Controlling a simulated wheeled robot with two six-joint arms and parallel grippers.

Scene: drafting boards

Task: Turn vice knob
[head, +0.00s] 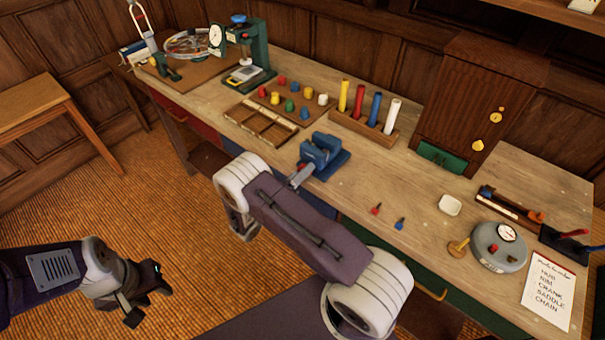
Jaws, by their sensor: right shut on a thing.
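The blue vice (322,155) stands near the front edge of the workbench, around its middle. My right arm reaches up from below, and its grey gripper (300,177) is at the front of the vice, where the vice knob sits. That gripper is shut on the knob, which the fingers and the arm hide. The knob's turn angle cannot be seen. My left gripper (152,296) hangs at the lower left over the floor, away from the bench. Its fingers are apart and nothing is between them.
A peg board (268,97), a wooden tray (240,120) and a rack of coloured rods (345,122) stand behind the vice. Small red (376,209) and blue (399,223) pieces lie to its right. A round grey device (486,255) stands farther right.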

